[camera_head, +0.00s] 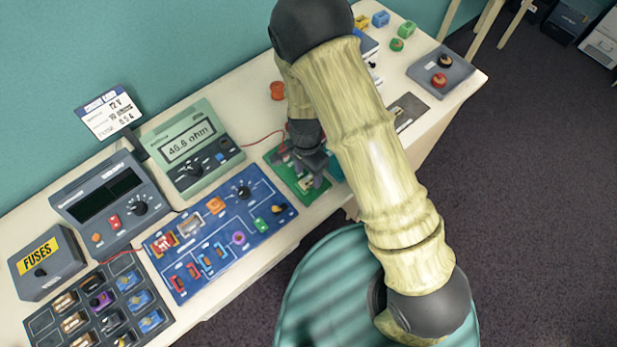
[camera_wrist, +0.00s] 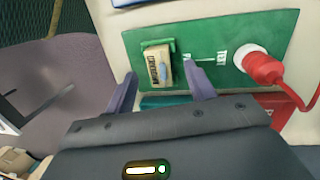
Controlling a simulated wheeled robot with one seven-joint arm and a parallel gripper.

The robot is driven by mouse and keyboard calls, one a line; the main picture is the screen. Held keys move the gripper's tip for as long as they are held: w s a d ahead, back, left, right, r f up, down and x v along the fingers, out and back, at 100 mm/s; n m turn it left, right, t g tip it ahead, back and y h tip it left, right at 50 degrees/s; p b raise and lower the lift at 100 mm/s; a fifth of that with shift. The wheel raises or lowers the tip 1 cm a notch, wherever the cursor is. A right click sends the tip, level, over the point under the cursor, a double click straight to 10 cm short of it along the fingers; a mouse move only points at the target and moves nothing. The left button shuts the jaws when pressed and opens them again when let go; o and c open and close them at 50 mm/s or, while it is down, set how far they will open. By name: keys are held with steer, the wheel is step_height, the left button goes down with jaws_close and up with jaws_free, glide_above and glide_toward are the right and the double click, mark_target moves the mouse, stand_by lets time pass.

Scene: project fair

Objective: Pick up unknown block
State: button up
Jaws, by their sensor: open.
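The unknown block looks like a small beige block (camera_wrist: 154,55) with a dark-lettered label and a bluish mark. It sits in a green holder at the left of a green board (camera_wrist: 210,28). My gripper (camera_wrist: 163,88) is open, its two purple-grey fingers pointing towards the board. The block lies ahead of the gap between the fingertips, and nothing is held. In the head view my gripper (camera_head: 312,160) is low over the green board (camera_head: 285,176), and I cannot make out the block clearly there.
A red plug (camera_wrist: 262,67) with a red cable stands on the board's right. On the table are a blue circuit board (camera_head: 215,262), a green meter (camera_head: 190,160), a grey power unit (camera_head: 105,212), a fuses box (camera_head: 45,265) and a component tray (camera_head: 65,325).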

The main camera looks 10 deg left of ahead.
mark_target(308, 177)
steer(key=shift+s+f, duration=0.1)
steer(key=shift+f, duration=0.35)
steer(key=shift+c, duration=0.2)
steer(key=c, duration=1.1)
steer(key=shift+r, duration=0.1)
step_height(308, 177, up, 10)
steer(key=shift+f+b, duration=0.1)
steer(key=shift+b, duration=0.9)
jaws_close()
steer(key=shift+r+p, duration=1.55)
steer(key=shift+p, duration=0.15)
